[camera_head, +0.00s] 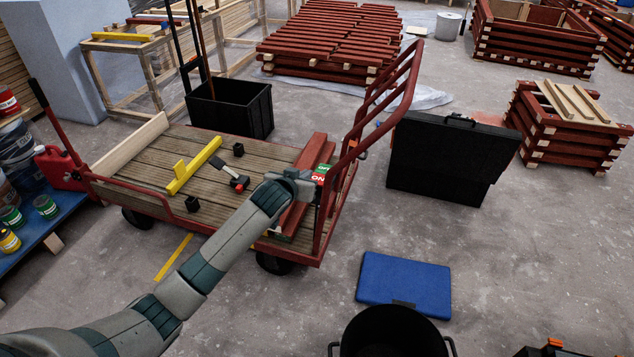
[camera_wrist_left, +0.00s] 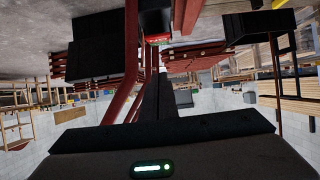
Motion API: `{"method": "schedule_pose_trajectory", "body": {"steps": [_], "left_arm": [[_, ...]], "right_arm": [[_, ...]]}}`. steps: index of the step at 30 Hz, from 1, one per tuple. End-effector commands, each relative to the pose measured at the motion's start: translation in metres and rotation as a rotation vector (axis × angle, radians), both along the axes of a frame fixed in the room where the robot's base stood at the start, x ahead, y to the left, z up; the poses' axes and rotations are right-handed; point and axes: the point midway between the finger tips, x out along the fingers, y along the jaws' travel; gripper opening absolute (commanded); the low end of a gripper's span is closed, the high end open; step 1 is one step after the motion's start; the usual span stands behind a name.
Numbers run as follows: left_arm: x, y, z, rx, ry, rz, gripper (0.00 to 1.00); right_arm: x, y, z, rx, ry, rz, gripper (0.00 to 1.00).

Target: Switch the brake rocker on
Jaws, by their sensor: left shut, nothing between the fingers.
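The brake rocker (camera_head: 321,175) is a small unit with a green part and a red part lettered ON. It sits at the handle end of the flatbed cart (camera_head: 150,165). My left gripper (camera_head: 308,182) is shut and empty, right beside the rocker, and partly covers it. My right gripper is not in view.
The cart's red tubular handle (camera_head: 383,105) rises just right of the rocker, and red battens (camera_head: 308,160) lie beside it. A yellow level (camera_head: 194,165) and a hammer (camera_head: 232,175) lie on the deck. A black case (camera_head: 452,160) stands to the right; a blue case (camera_head: 404,283) lies in front.

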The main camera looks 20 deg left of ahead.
Motion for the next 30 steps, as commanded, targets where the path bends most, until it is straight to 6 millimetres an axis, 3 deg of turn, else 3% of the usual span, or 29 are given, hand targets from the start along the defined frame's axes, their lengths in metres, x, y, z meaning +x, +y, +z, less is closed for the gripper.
{"method": "schedule_pose_trajectory", "body": {"steps": [17,30], "left_arm": [[0.010,0.000,-0.005,0.000,0.001,0.001,0.00],[0.058,-0.002,-0.029,0.001,0.001,0.000,0.00]], "right_arm": [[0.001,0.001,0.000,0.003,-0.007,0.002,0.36],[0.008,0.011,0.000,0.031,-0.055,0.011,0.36]]}}
